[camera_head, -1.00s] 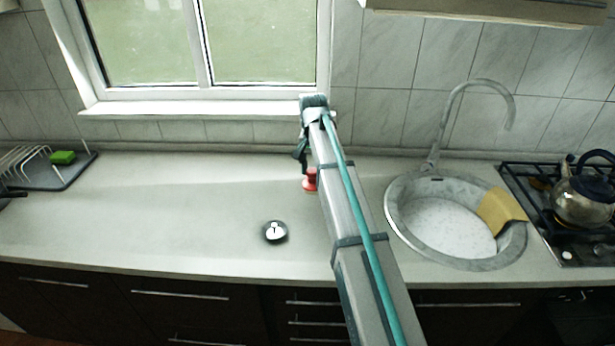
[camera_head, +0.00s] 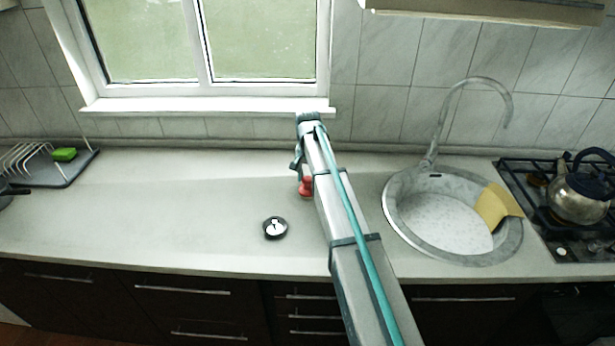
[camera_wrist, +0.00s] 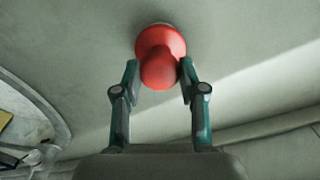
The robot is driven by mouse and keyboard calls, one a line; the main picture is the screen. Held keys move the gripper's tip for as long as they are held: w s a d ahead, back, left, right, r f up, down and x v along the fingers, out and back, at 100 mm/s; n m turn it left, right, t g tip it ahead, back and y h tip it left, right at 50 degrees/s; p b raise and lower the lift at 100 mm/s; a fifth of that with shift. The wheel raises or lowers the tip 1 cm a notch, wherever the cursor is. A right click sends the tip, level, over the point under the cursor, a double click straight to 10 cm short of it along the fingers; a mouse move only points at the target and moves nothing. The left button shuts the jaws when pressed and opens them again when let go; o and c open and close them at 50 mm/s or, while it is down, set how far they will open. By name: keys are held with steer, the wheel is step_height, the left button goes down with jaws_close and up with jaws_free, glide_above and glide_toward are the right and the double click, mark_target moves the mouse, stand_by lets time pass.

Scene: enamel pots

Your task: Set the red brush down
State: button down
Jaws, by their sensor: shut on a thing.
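The red brush (camera_wrist: 160,62) is between the two fingers of my gripper (camera_wrist: 159,75) in the wrist view, with its rounded red knob toward the camera. My gripper is shut on it. In the head view the red brush (camera_head: 306,187) shows beside my arm, at or just above the counter (camera_head: 180,210); its underside is too small to tell whether it touches. The gripper's fingers are mostly hidden by my arm in the head view.
The sink (camera_head: 397,222) with a yellow cloth (camera_head: 496,205) is to the right, beside the stove with a kettle (camera_head: 580,195). The counter's left part is clear up to a dish rack (camera_head: 40,165).

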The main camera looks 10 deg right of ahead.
steer(key=shift+f, duration=0.1)
steer(key=c, duration=0.7)
jaws_free()
steer(key=shift+o, duration=0.2)
step_height(320, 180, up, 12)
steer(key=b, duration=0.3)
